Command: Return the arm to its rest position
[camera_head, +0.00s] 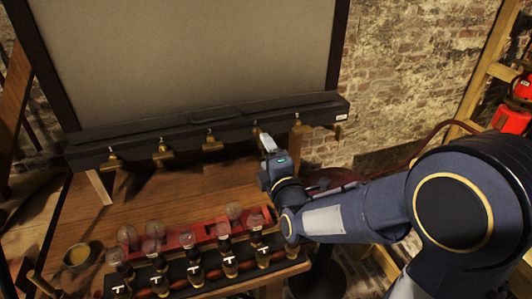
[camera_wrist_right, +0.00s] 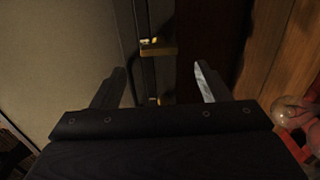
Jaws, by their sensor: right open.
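My right arm (camera_head: 350,212) reaches in from the right of the head view. Its gripper (camera_head: 264,138) is above the table's right part, close to the black panel ledge, at the second brass fitting from the right. In the right wrist view the gripper (camera_wrist_right: 162,82) has its two fingers spread apart with nothing between them. A brass fitting (camera_wrist_right: 158,48) shows past the fingers; whether a finger touches it I cannot tell. My left gripper is not in view.
The black ledge (camera_head: 190,135) with several brass fittings runs under a large grey board (camera_head: 190,55). Several glass jars stand around a red rack (camera_head: 190,238) at the table's front, left of my forearm. A small bowl (camera_head: 78,256) is at left. The table (camera_head: 140,205) is bare between.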

